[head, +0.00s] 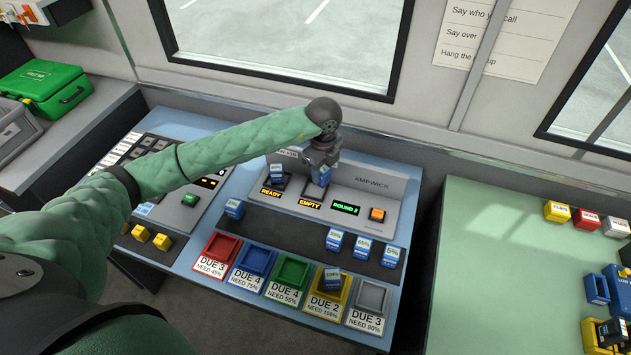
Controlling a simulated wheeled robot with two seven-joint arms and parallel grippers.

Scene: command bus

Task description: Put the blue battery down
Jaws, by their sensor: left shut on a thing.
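My left gripper (322,162) is shut on a blue battery (321,177), above the charger panel (385,190) marked AMPWICK. The battery is tilted and overlaps the bay over the EMPTY display (309,204); I cannot tell whether it touches the bay. Another blue battery (277,173) stands in the bay over the READY display (271,192). One blue battery (234,209) stands left of the panel, and three more (362,247) stand in a row on the dark shelf in front of it. My right gripper is not in view.
Red, blue, green, yellow and grey trays (290,272) line the bench front; a blue battery (332,279) is in the yellow one. The dark strip (290,232) between the single battery and the row is clear. A green table (490,260) is at right.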

